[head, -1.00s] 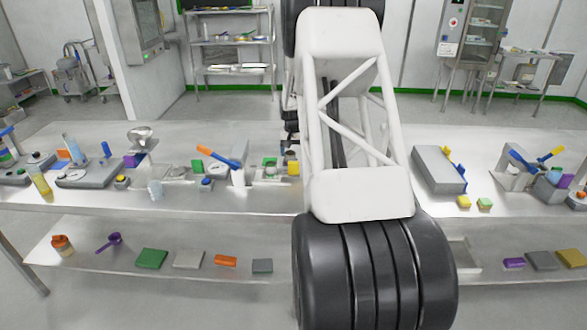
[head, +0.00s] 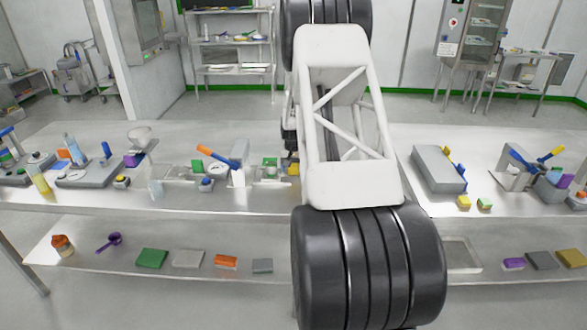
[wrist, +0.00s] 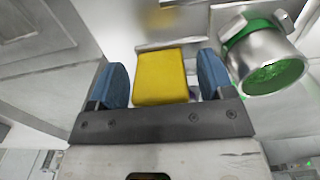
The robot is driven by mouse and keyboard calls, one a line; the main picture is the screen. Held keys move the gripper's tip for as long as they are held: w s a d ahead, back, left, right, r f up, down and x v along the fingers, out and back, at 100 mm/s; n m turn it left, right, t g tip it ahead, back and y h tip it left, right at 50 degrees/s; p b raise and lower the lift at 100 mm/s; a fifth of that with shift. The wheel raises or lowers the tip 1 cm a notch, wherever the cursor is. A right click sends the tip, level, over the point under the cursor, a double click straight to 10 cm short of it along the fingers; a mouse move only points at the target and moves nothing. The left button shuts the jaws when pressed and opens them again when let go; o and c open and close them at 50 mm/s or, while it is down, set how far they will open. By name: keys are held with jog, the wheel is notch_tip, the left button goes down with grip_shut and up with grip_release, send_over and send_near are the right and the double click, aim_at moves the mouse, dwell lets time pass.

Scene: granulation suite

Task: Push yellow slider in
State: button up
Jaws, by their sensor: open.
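The yellow slider (wrist: 160,76) is a blocky yellow piece in the middle of the wrist view. It lies between the two blue fingertips of my gripper (wrist: 163,84), with a narrow gap visible on each side. My gripper is open and does not grip it. In the head view the yellow slider (head: 294,169) shows only as a small patch on the table beside my arm. My arm hides the area to its right, and my fingertips cannot be made out there.
A round metal fitting with a green inside (wrist: 270,68) is close to the right fingertip. A grey block (wrist: 40,35) stands at the left. An orange-handled fixture (head: 220,160) stands left of my arm. A grey box (head: 437,168) stands to the right on the metal table (head: 100,198).

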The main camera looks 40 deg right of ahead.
jog(key=c, duration=1.3)
jog(key=w+a, duration=0.9)
jog(key=o, duration=1.1)
jog(key=shift+o, duration=1)
jog(key=shift+s, duration=0.1)
notch_tip(320, 180, up, 8)
jog(key=shift+f, duration=0.1)
